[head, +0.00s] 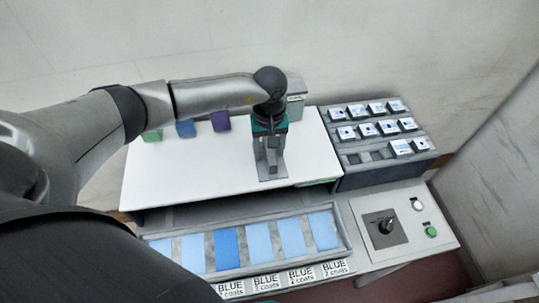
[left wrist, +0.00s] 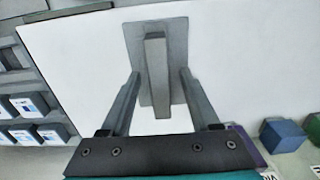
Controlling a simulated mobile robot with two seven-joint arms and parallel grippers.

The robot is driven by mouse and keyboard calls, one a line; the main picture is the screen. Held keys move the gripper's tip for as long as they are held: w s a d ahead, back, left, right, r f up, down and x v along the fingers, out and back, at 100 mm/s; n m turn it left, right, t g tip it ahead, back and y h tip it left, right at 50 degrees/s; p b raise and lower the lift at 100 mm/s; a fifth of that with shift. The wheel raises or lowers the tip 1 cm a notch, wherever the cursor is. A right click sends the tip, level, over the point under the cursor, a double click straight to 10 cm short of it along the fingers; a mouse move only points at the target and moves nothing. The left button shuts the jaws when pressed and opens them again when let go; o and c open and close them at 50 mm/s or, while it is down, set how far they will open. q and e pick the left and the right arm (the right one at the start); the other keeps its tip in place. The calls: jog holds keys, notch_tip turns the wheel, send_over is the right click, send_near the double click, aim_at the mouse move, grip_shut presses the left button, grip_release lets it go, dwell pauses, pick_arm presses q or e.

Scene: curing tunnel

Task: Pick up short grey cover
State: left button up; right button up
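The short grey cover (head: 272,173) is a flat grey plate with an upright bar handle, on the white table top (head: 190,170) near its right side. In the left wrist view the cover's handle (left wrist: 156,75) stands between my fingers. My left gripper (head: 270,150) is above the cover, pointing down. In the left wrist view the left gripper (left wrist: 159,75) is open, with a finger on each side of the handle and gaps visible on both sides. My right gripper is not in view.
Green, blue and purple blocks (head: 220,121) stand at the table's back left. A grey box (head: 296,98) stands behind the gripper. A dark rack (head: 355,182) of white-and-blue pieces is at right. In front are a tray (head: 345,250) of blue panels and a knob panel (head: 405,222).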

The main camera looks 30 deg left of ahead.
pick_arm(q)
grip_shut()
dwell(0.3)
jog(key=shift+r, duration=0.2)
